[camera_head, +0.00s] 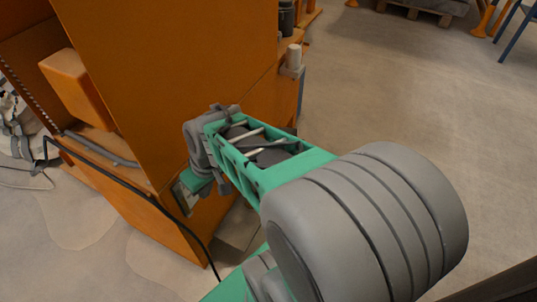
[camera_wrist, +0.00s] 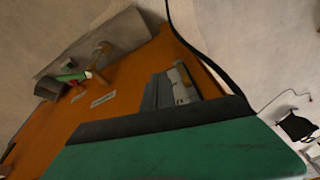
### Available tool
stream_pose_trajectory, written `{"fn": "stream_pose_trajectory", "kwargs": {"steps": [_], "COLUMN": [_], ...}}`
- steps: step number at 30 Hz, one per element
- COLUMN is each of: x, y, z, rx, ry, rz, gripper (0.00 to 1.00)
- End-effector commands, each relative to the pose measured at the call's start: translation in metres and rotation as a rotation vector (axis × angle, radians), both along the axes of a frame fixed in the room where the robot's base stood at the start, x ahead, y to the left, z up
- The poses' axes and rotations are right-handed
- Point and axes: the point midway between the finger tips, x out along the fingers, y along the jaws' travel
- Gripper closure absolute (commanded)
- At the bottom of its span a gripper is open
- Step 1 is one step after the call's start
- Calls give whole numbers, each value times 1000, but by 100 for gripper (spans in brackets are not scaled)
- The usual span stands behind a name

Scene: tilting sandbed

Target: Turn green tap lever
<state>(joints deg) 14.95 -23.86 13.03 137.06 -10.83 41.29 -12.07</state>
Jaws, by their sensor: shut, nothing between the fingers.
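The green tap lever (camera_wrist: 72,77) shows small in the upper left of the wrist view, beside a brass-coloured tap fitting (camera_wrist: 101,53) at the orange cabinet (camera_wrist: 122,82). My gripper (camera_wrist: 168,80) shows as grey fingers beyond the dark edge of my green hand. The fingers are shut and empty, to the right of the lever in that view and apart from it. In the head view my gripper (camera_head: 187,192) is low beside the orange cabinet (camera_head: 170,60), partly hidden by my wrist. I cannot make out the lever there.
A black cable (camera_head: 130,180) runs down across the cabinet front; it also shows in the wrist view (camera_wrist: 205,55). Pale labels (camera_wrist: 103,99) are on the orange face. A grey tray-like surface (camera_wrist: 105,38) adjoins the tap. Open floor (camera_head: 400,100) lies to the right in the head view.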

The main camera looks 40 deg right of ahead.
Motion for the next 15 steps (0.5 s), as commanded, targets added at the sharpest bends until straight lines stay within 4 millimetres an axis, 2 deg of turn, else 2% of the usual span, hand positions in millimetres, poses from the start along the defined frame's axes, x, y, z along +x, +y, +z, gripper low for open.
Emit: {"fn": "stream_pose_trajectory", "kwargs": {"steps": [1, 3, 5, 6, 9, 12, 15], "x": [12, 29, 40, 43, 41, 30, 20], "y": [-27, -64, -99, -123, -183, -230, -257], "z": [-13, -32, -46, -54, -69, -76, -79], "rx": [30, 71, 92, 99, 74, 18, -30], "ry": [-27, -114, -210, -279, -452, -586, -660], "rz": [-5, 10, 6, -8, -65, -130, -175], "gripper": [100, 100, 100, 100, 100, 100, 100]}}
